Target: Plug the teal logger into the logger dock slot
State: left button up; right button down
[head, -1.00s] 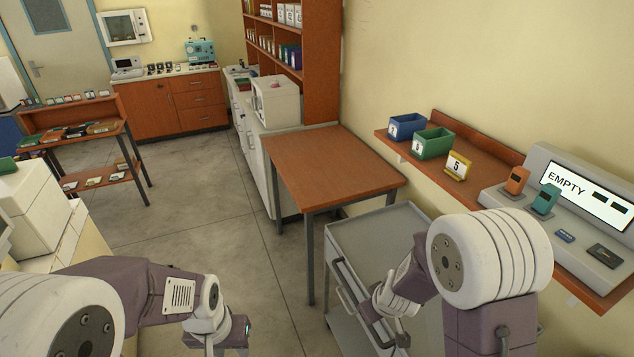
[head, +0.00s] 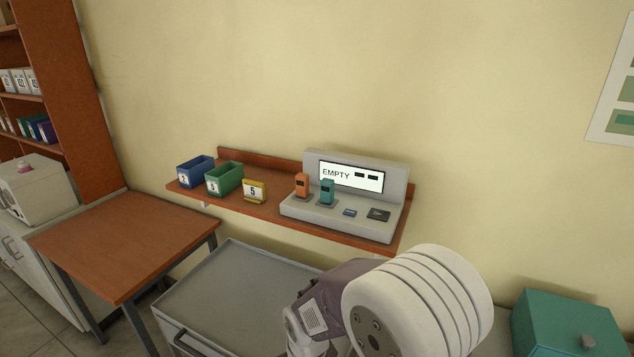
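The teal logger (head: 327,192) stands upright on the grey logger dock (head: 300,211), just right of an orange logger (head: 302,185). The dock's screen (head: 352,177) reads EMPTY with two dark blocks beside the word. To the right of the teal logger, a small blue piece (head: 350,212) and a dark flat piece (head: 379,214) lie on the dock; I cannot tell which of these marks is a slot. My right arm is below the dock at the bottom of the picture, and its gripper is out of view. My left gripper is out of view.
The dock sits on a brown wall shelf (head: 270,213) with blue (head: 195,171) and green (head: 224,178) bins and a yellow number 5 holder (head: 254,190). Below are a grey cart (head: 230,290) and a brown table (head: 125,240). A teal box (head: 567,325) stands lower right.

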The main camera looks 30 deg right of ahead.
aim_at(327, 185)
jog(key=z, duration=1.1)
